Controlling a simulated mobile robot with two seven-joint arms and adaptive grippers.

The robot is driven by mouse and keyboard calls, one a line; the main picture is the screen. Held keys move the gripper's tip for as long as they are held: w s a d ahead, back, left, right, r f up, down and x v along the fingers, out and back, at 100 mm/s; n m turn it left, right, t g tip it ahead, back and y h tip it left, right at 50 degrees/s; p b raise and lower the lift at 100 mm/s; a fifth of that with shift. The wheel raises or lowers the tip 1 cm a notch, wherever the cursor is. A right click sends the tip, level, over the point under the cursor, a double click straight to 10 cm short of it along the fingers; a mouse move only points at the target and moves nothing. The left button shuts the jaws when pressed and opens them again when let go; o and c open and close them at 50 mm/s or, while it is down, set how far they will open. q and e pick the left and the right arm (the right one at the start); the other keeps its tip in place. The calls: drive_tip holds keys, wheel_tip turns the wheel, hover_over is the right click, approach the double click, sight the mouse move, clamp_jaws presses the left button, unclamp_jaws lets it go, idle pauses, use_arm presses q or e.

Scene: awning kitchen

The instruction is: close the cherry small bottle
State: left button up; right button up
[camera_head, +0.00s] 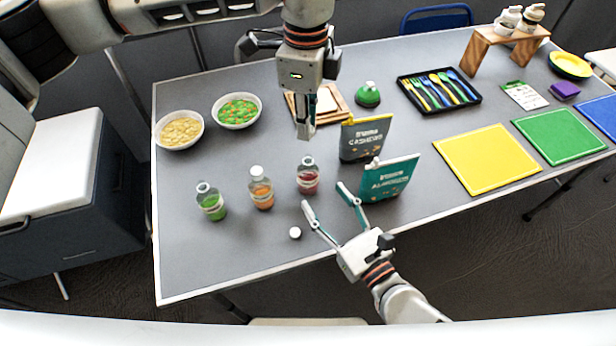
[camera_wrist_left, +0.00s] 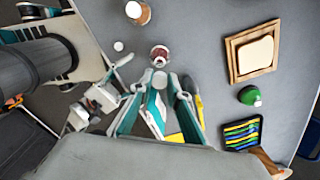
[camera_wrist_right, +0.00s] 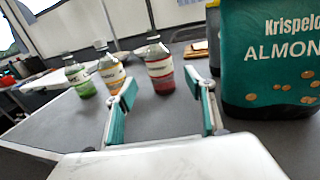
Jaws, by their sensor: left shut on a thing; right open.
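The cherry bottle (camera_head: 307,178), small and clear with red contents, stands upright on the grey table; no white cap shows on its mouth. It also shows in the left wrist view (camera_wrist_left: 159,55) and the right wrist view (camera_wrist_right: 160,72). My left gripper (camera_head: 305,132) points down above and behind the bottle. In the left wrist view its fingers are closed around a small white piece (camera_wrist_left: 160,80) that looks like a cap, apart from the bottle. My right gripper (camera_head: 323,196) is open and empty in front of the cherry bottle, near the front table edge.
An orange bottle (camera_head: 261,190) with a white cap and a green bottle (camera_head: 212,204) stand left of the cherry bottle. A loose white cap (camera_head: 295,232) lies in front. Teal (camera_head: 390,180) and dark (camera_head: 363,140) packets stand to the right. The table's left front is clear.

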sight(313, 184)
drive_tip(key=x, duration=0.8)
drive_tip(key=shift+w+a, duration=0.15)
drive_tip(key=shift+w, duration=0.05)
clamp_jaws()
use_arm(q)
drive_tip(key=shift+f, duration=2.5)
